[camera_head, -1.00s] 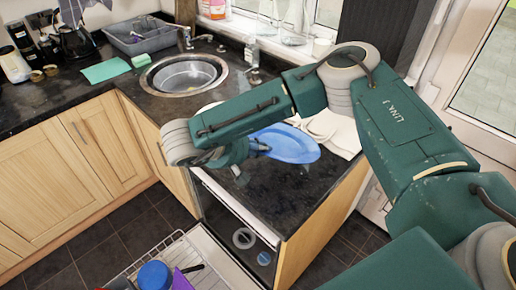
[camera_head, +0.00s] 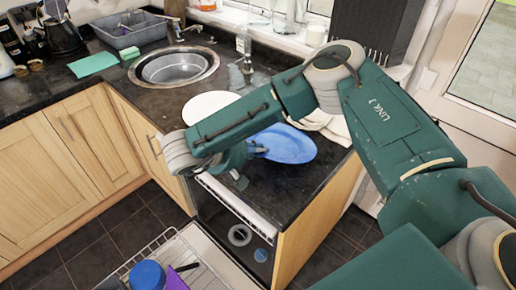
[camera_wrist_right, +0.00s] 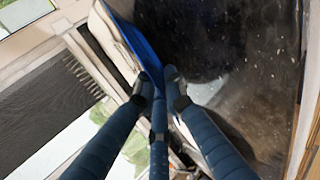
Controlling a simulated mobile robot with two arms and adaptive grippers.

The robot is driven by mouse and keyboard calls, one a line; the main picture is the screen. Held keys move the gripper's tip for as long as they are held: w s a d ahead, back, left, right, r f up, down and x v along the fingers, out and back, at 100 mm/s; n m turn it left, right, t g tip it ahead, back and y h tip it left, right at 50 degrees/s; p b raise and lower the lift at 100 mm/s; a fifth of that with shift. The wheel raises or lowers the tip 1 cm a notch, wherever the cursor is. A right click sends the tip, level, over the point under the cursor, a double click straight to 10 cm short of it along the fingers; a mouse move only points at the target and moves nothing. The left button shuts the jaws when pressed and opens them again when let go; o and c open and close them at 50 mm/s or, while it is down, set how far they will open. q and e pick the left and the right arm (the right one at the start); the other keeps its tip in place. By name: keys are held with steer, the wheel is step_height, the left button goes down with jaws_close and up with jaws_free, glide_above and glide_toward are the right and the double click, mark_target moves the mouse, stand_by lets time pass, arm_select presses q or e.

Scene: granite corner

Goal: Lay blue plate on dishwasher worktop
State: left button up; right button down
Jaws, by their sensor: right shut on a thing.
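The blue plate (camera_head: 288,147) is over the dark worktop (camera_head: 270,200) above the open dishwasher, in the head view. My right gripper (camera_head: 256,150) is shut on the plate's left edge. In the right wrist view the fingers (camera_wrist_right: 158,88) close on the plate (camera_wrist_right: 132,40), which shows almost edge-on as a blue strip beside the worktop (camera_wrist_right: 250,60). I cannot tell whether the plate's underside touches the worktop. My left gripper is not in view.
A white plate (camera_head: 205,103) lies behind my right arm, and a pale cloth (camera_head: 335,127) lies at the back right. The sink (camera_head: 175,68) is at the back left. Below, the dishwasher rack (camera_head: 205,278) holds a blue mug (camera_head: 147,275) and a purple item (camera_head: 177,281).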

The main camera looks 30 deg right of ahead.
steer(key=c, duration=1.4)
jaws_free()
steer(key=shift+p+v, duration=0.45)
steer(key=shift+v, duration=0.55)
steer(key=shift+p+v, duration=0.8)
steer(key=shift+v, duration=1.75)
steer(key=shift+f, duration=0.1)
